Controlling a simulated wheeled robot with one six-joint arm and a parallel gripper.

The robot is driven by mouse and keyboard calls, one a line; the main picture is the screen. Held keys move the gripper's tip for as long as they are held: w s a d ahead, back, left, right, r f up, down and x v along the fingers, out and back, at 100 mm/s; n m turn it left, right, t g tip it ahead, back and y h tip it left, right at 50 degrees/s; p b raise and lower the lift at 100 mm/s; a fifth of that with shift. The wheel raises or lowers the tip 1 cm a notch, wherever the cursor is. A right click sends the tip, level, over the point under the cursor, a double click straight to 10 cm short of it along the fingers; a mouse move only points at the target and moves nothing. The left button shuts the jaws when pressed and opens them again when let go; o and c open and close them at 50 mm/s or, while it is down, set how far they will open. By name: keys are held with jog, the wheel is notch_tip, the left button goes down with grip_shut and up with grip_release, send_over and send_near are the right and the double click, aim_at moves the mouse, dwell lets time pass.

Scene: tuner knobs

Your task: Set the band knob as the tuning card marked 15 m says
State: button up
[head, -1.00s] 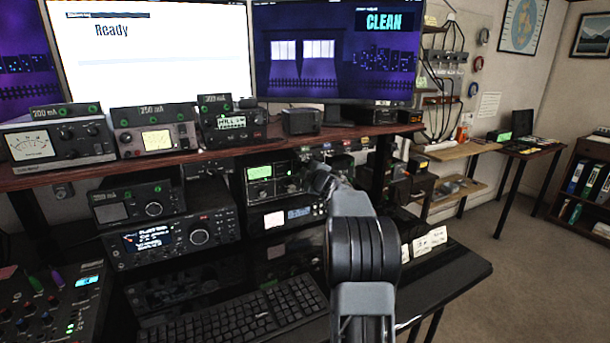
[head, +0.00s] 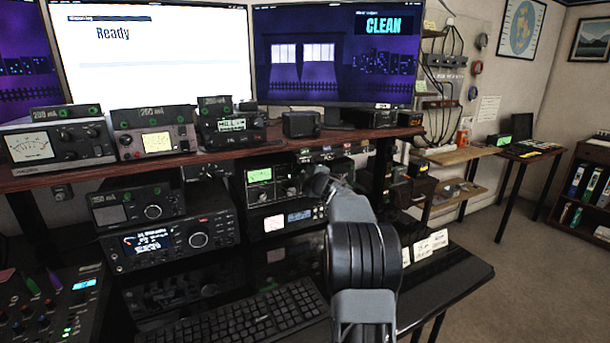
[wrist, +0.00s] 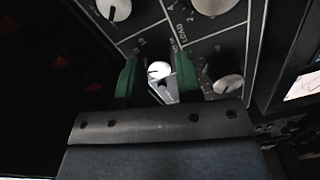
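In the wrist view my gripper (wrist: 160,78) has its two green-padded fingers on either side of a small knob (wrist: 160,70) with a white cap. A narrow dark gap shows beside the left finger; contact on the right is unclear. This knob sits on a dark tuner panel with white lines and a "LOAD" label. In the head view the tuner (head: 258,195) with a green-lit meter is under the shelf, partly behind my arm. My gripper is hidden there. White cards (head: 422,249) stand on the desk at the right; their writing is too small to read.
Other white-capped knobs (wrist: 115,8) and (wrist: 228,84) are close around the fingers. The shelf (head: 215,157) runs above the tuner. A radio (head: 170,242) stands to its left, and a keyboard (head: 235,318) lies in front on the desk.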

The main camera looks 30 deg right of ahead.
jog(key=o, duration=0.3)
jog(key=s+a, duration=0.1)
jog(key=s, duration=1.2)
jog(key=shift+s+a+r, duration=0.25)
jog(key=shift+s+a, duration=0.05)
jog(key=shift+s, duration=0.05)
